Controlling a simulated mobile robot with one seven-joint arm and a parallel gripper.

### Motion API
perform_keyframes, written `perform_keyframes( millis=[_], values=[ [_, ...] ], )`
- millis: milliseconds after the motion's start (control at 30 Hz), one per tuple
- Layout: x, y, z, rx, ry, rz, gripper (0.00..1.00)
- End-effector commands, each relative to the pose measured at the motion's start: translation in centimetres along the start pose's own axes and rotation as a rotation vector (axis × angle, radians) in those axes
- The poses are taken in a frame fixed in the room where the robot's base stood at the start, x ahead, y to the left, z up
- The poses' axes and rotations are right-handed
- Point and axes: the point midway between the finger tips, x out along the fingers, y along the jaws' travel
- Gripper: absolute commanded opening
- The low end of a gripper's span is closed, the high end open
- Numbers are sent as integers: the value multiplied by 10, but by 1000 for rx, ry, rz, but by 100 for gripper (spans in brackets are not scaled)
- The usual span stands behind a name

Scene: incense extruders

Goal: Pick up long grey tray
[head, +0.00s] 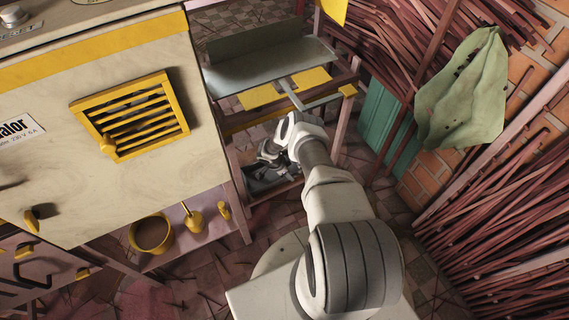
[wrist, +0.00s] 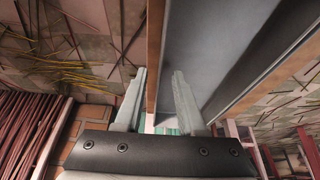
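A long grey tray (head: 270,52) lies on top of a wooden stand in the head view, to the right of the pale machine. My gripper (head: 264,153) is lower and nearer than this tray, beside the stand, its fingers small and partly hidden by my wrist. In the wrist view, my gripper (wrist: 158,98) is open, with two pale fingers apart and nothing held between them. A long grey trough-like surface (wrist: 215,40) with a brown edge lies beyond the fingers. I cannot tell whether the fingers touch it.
A grey box-like tray (head: 275,182) sits low in the stand, below my gripper. A pale machine with a yellow vent (head: 130,115) stands left. Incense stick bundles (head: 510,225) and a teal panel (head: 383,130) are right. A yellow pot (head: 151,234) stands on a low shelf.

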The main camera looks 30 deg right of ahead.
Motion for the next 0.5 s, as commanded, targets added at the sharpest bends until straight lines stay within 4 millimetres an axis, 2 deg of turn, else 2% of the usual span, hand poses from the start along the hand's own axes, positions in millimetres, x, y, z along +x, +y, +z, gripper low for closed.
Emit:
perform_keyframes(
  millis=[400, 433, 500],
  values=[
    [4, 5, 4, 1, 0, 0, 39],
    [4, 5, 4, 1, 0, 0, 37],
    [4, 5, 4, 1, 0, 1, 24]
  ],
)
